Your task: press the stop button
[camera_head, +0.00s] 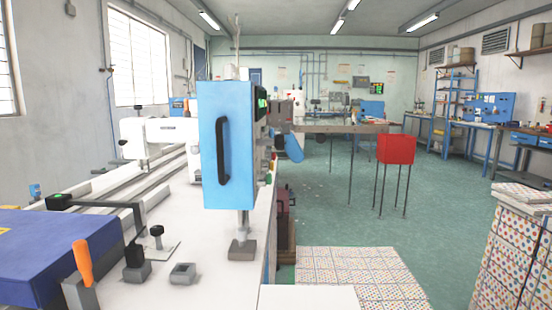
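No stop button can be made out for certain. A blue control box (226,150) with a black handle stands on a post on the white worktable, near the middle of the view. A small green display (262,104) shows on its right side, which is seen almost edge-on. Small coloured parts (268,179) show low beside that side, too small to tell what they are. My gripper is not in view.
A white sewing machine (160,133) stands behind on the long table. A blue block (60,250) and an orange-handled lever (82,262) are at the lower left. A red box (396,149) stands on thin legs. A patterned tile stack (515,245) is at right. Green floor (430,220) is open between.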

